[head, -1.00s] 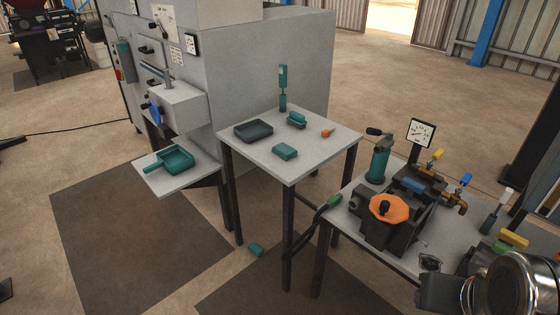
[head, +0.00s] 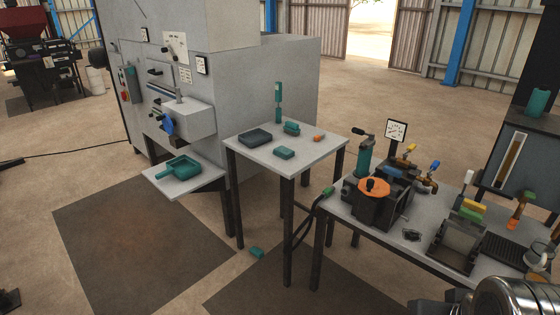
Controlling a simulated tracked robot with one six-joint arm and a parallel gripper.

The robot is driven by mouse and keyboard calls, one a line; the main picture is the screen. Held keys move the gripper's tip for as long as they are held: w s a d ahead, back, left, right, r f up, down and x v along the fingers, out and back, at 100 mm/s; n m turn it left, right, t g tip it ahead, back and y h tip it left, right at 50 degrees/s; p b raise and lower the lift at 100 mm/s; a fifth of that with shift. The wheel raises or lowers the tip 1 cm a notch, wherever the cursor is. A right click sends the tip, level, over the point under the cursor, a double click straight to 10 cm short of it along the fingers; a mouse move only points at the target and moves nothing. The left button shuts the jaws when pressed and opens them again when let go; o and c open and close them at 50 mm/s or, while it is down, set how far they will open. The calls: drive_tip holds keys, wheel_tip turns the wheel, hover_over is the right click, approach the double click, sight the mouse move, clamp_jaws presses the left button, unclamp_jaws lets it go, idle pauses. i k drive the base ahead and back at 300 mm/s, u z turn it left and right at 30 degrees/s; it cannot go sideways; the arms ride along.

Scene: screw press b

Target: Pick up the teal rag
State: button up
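Two small teal pieces could be the rag, and I cannot tell which it is. One is a flat, block-like teal piece (head: 284,153) on the small grey table (head: 254,154), near its front edge. The other is a small teal piece (head: 257,252) on the floor, left of that table's front leg. Both lie free, with nothing touching them. My gripper is not in view; only a shiny rounded part, probably of my arm, shows at the bottom right.
The small table also holds a dark tray (head: 255,138), a teal brush-like item (head: 291,129), a teal upright tool (head: 278,103) and an orange piece (head: 318,138). A teal pan (head: 182,168) sits on the press shelf. A cluttered bench (head: 395,235) stands right; floor at left is open.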

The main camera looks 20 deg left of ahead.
sight(282, 152)
drive_tip(key=z, duration=0.05)
drive_tip(key=k, duration=0.1)
drive_tip(key=u, duration=0.4)
drive_tip(key=i, duration=0.6)
drive_tip(key=u, duration=0.75)
drive_tip(key=i, duration=0.7)
drive_tip(key=u, duration=0.45)
drive_tip(key=i, duration=1.85)
drive_tip(key=z, duration=0.3)
